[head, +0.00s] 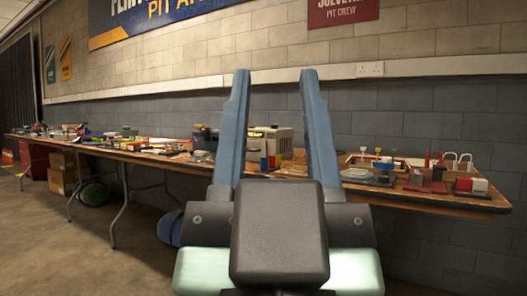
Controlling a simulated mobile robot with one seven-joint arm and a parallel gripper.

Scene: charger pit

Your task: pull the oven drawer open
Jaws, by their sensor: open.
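My gripper (275,74) fills the middle of the view, with its two long blue fingers pointing up and spread wide apart. Nothing is held between them. Between the fingers, farther off on the long table, stands a small beige box-shaped appliance (284,139) that looks like the oven. Its drawer and any handle are too small to make out, and its left and lower parts are crowded by small coloured items. The gripper is nearer to me than the appliance and looks apart from it.
A long wooden table (484,203) runs along the block wall, crowded with small tools and parts. Red and white padlock-like items (447,159) stand at its right end. Cardboard boxes (62,172) and a red cabinet (38,161) are under its left end. The floor (60,250) at left is clear.

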